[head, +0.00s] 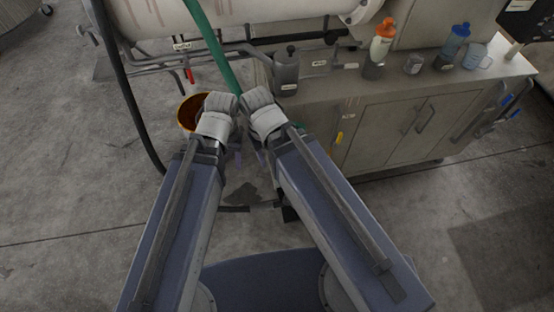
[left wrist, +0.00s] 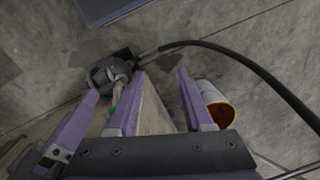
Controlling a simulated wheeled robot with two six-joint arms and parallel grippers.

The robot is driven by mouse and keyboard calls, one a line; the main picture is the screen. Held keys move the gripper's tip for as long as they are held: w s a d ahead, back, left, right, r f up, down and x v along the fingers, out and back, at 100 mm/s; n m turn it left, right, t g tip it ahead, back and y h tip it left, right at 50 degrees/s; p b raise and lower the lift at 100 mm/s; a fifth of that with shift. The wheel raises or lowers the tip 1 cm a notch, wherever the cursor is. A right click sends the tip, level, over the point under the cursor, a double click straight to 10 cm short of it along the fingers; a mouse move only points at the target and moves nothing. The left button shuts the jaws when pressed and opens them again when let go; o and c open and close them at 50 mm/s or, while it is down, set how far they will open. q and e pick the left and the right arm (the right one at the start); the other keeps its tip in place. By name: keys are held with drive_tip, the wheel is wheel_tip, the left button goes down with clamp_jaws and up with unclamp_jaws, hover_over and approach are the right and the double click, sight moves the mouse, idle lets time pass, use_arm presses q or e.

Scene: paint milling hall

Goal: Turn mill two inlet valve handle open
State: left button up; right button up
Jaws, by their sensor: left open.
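A small red handle (head: 190,76) hangs below the grey pipes under the large pale tank, beside a small label plate too small to read. A yellow handle (head: 338,138) is on the left end of the cabinet front. I cannot tell which handle belongs to mill two's inlet. My left gripper (left wrist: 160,72) is open and empty, its purple fingers pointing over the floor. In the head view it is mostly hidden below my left wrist, apart from both handles. My right gripper (head: 262,158) is largely hidden beneath its wrist, close beside the left one; its opening does not show.
An orange-rimmed bucket (head: 190,112) stands just left of my left wrist. A green hose (head: 212,45) and a black hose (head: 128,85) run down nearby. The bench (head: 400,85) on the right carries bottles, and blue handles (head: 507,100) are at its right end.

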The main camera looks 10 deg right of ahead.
use_arm(q)
drive_tip(key=w+d+f+n+h+b, duration=0.2)
drive_tip(key=f+n+b, duration=0.1)
drive_tip(key=f+b, duration=0.6)
drive_tip(key=w+d+f+n+h+b, duration=0.1)
drive_tip(key=d+f+n+h+b, duration=0.15)
drive_tip(key=f+b, duration=0.65)
drive_tip(key=w+d+f+n+h+b, duration=0.2)
drive_tip(key=f+h+b, duration=0.1)
drive_tip(key=f+b, duration=0.65)
drive_tip(key=w+d+f+n+h+b, duration=0.2)
drive_tip(key=w+d+n+h+b, duration=0.25)
drive_tip(key=b, duration=0.45)
drive_tip(key=w+d+r+n+t+h+b, duration=0.1)
drive_tip(key=w+d+r+n+h+b, duration=0.1)
drive_tip(key=w+r+n+h+b, duration=0.4)
drive_tip(key=shift+n+h, duration=0.5)
drive_tip(key=shift+n, duration=0.4)
drive_tip(key=shift+s+d+f+b, duration=0.1)
drive_tip(key=shift+s+d+b, duration=0.15)
drive_tip(key=shift+d, duration=1)
drive_tip(key=shift+s+d+f+b, duration=0.1)
drive_tip(key=shift+s+d+b, duration=0.15)
drive_tip(key=shift+d, duration=1)
drive_tip(key=shift+s+d+f+b, duration=0.1)
drive_tip(key=shift+s+d+b, duration=0.15)
drive_tip(key=shift+d, duration=1)
clamp_jaws()
